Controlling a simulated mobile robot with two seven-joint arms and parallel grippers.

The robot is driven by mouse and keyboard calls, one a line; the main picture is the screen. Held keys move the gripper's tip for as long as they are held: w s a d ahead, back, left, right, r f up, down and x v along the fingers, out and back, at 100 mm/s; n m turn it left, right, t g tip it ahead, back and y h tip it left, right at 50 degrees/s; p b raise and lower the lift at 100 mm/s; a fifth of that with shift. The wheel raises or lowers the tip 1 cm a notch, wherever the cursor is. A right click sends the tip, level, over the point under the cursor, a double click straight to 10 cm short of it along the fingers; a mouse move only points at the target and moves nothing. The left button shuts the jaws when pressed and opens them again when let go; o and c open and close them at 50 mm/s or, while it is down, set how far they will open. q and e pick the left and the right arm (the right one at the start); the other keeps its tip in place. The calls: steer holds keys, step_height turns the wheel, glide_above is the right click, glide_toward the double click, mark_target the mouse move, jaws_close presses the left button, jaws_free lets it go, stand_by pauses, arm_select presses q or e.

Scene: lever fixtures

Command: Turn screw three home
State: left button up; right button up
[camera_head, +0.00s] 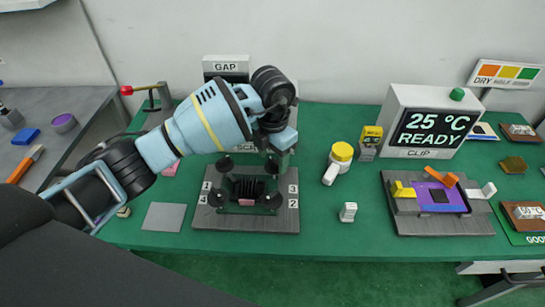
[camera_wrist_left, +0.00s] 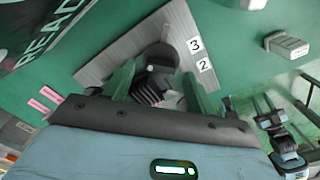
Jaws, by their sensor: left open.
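The dark grey fixture plate (camera_head: 245,222) lies on the green table with a black finned block (camera_head: 248,186) in its middle and black round-headed screws at its corners. Screw three (camera_head: 272,165) is the far right one, beside the label 3 (camera_head: 293,188); its dark head also shows in the left wrist view (camera_wrist_left: 158,58). My left gripper (camera_head: 281,157) is over that corner with its jaws open. In the left wrist view its green fingers (camera_wrist_left: 158,85) stand on either side of the screw head; contact cannot be told.
Behind stands the GAP device (camera_head: 226,66). A grey pad (camera_head: 164,217) lies to the left.

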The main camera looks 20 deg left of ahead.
arm_select(q)
steer(key=shift+f, duration=0.4)
steer(key=shift+c, duration=0.5)
steer(key=c, duration=0.9)
